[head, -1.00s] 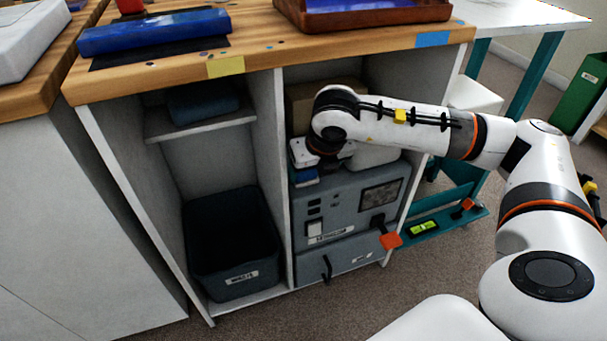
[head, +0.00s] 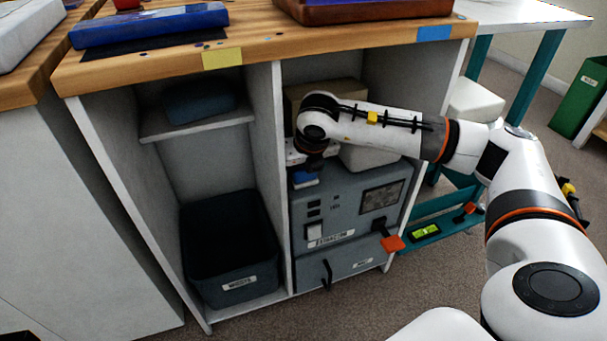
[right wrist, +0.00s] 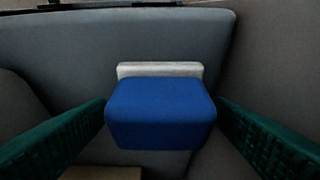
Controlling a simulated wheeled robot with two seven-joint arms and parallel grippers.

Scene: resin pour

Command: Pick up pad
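The pad (head: 306,179) shows as a small blue block with a pale strip along one side, on top of the grey extractor (head: 345,205) in the right-hand bay of the cabinet. In the right wrist view the pad (right wrist: 160,112) sits centred between the two dark green fingers. My right gripper (right wrist: 162,104) is open, with one fingertip close beside each side of the pad; I cannot tell whether they touch it. In the head view the right arm reaches into the bay from the right and its wrist hides most of the gripper. My left gripper is not in view.
A cardboard-coloured box (head: 325,92) and a pale rounded item (head: 368,157) stand close behind the right arm. The cabinet divider (head: 272,170) is just left of the gripper. A dark bin (head: 232,250) and a folded blue item (head: 200,102) fill the left bay.

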